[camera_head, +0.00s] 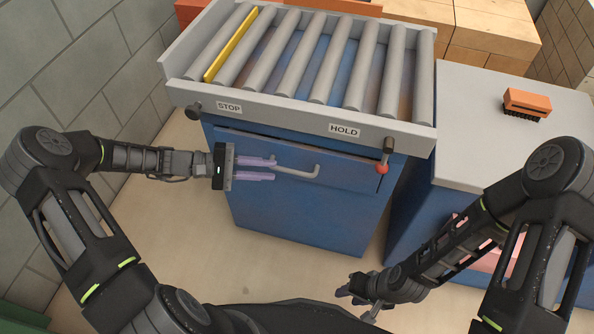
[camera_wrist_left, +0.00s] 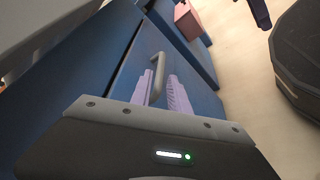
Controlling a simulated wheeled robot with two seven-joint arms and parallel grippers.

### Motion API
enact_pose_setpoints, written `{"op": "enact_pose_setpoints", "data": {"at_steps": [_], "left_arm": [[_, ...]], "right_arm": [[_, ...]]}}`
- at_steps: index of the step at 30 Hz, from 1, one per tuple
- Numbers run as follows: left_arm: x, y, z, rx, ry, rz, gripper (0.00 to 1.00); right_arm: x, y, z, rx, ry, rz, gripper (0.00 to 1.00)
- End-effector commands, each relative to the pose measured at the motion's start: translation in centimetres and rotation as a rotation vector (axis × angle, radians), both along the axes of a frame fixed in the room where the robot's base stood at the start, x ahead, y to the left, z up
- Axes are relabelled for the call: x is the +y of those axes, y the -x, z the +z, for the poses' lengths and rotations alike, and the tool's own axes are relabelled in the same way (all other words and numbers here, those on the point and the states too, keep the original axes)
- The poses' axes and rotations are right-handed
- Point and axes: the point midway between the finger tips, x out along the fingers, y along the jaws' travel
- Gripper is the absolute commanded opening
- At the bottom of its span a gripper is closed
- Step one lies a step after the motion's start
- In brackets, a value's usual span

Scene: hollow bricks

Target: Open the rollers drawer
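The blue drawer front (camera_head: 348,174) sits under the roller bed and looks shut. Its grey bar handle (camera_head: 300,171) runs across the front; it also shows in the left wrist view (camera_wrist_left: 158,72). My left gripper (camera_head: 274,169) is at the handle's left part, with its lilac fingers apart. In the left wrist view the bar lies between the two fingers (camera_wrist_left: 162,84), with a gap to the right finger; contact with the left one is unclear. My right gripper (camera_head: 343,293) hangs low at the front, away from the drawer; its finger opening is unclear.
The roller bed (camera_head: 320,60) has STOP (camera_head: 229,107) and HOLD (camera_head: 344,130) labels. A red-tipped lever (camera_head: 384,160) hangs near the drawer's right end. A grey-topped counter (camera_head: 480,130) with an orange brush (camera_head: 527,103) stands right. Brick wall is at left; floor in front is clear.

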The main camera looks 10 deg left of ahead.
Motion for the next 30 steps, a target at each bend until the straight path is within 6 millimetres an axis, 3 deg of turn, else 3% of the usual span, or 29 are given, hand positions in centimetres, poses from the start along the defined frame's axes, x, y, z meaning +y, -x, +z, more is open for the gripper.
{"op": "enact_pose_setpoints", "data": {"at_steps": [8,21,30], "left_arm": [[-1.3,-0.3,-0.3,0.000,0.001,-0.003,0.22],[-7.0,-1.9,-1.7,0.001,0.001,-0.003,0.22],[-7.4,-2.1,-1.8,0.002,-0.001,-0.001,0.22]], "right_arm": [[0.0,0.0,-0.2,0.000,0.000,-0.001,0.36],[0.0,0.0,-0.7,0.000,0.000,-0.001,0.36],[0.0,0.0,-0.7,0.000,0.000,-0.001,0.36]]}}
